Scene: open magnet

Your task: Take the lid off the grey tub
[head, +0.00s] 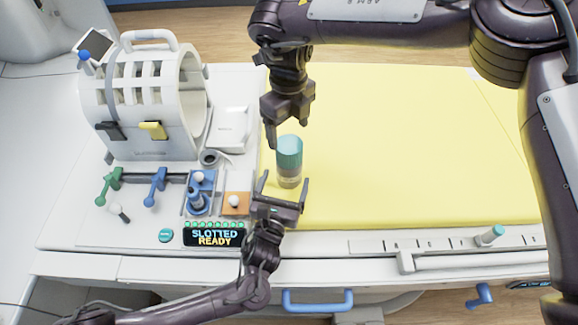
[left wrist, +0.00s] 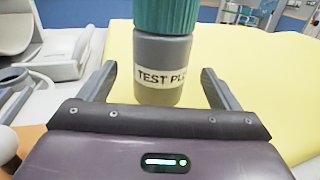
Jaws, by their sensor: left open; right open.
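The grey tub (head: 288,182) stands upright on the yellow pad, with a teal lid (head: 289,152) on top. In the left wrist view the tub (left wrist: 160,90) carries a label reading "TEST PL…", and the ribbed lid (left wrist: 166,14) is cut off by the top edge. My left gripper (head: 282,181) is open, its fingers on either side of the lower tub, with gaps visible in the left wrist view. My right gripper (head: 280,138) points down just left of the lid in the head view. It is open, though its finger gap is hard to see.
A white coil housing (head: 145,100) with a handle stands at left. Blue tray (head: 199,205), orange tray (head: 235,206), green lever (head: 109,186) and blue lever (head: 155,186) lie nearby. A "SLOTTED READY" display (head: 214,236) is at the front. The yellow pad (head: 400,140) is clear to the right.

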